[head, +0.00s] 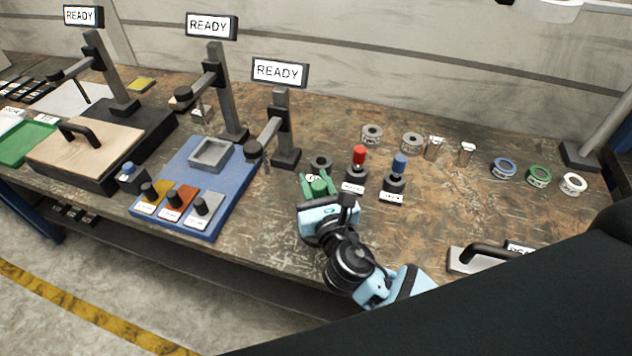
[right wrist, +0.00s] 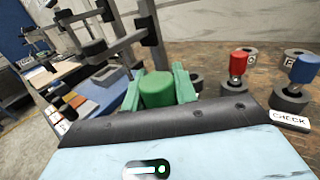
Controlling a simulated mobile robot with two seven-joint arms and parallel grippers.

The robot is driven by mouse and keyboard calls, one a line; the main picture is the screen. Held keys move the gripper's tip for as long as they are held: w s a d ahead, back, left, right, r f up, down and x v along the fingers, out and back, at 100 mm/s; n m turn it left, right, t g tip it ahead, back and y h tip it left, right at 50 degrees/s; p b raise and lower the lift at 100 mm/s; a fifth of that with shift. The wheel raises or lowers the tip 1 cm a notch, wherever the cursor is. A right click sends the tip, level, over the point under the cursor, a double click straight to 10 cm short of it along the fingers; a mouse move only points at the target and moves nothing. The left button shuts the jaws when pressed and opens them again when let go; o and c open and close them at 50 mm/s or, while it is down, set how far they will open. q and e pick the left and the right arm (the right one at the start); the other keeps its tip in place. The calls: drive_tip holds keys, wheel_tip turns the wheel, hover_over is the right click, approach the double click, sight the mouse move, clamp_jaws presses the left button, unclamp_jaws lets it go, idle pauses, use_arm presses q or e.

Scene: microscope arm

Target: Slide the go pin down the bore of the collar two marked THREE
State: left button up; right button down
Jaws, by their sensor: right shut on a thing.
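My right gripper (head: 319,186) is shut on a green-handled pin (head: 319,187) near the front middle of the bench. In the right wrist view the pin's green top (right wrist: 157,90) stands between the two green fingers; its lower end is hidden. A dark ring-shaped holder (head: 320,163) is just behind it. Two grey collars (head: 372,134) (head: 412,143) lie behind the other pins, and blue (head: 503,168), green (head: 539,176) and white (head: 573,184) marked collars lie at the right. I cannot read which is THREE. My left gripper is out of view.
A red-handled pin (head: 359,156) and a blue-handled pin (head: 399,166) stand in dark holders close right of the gripper. Two metal cylinders (head: 433,148) (head: 467,153) stand behind. A READY post (head: 283,125) is at left.

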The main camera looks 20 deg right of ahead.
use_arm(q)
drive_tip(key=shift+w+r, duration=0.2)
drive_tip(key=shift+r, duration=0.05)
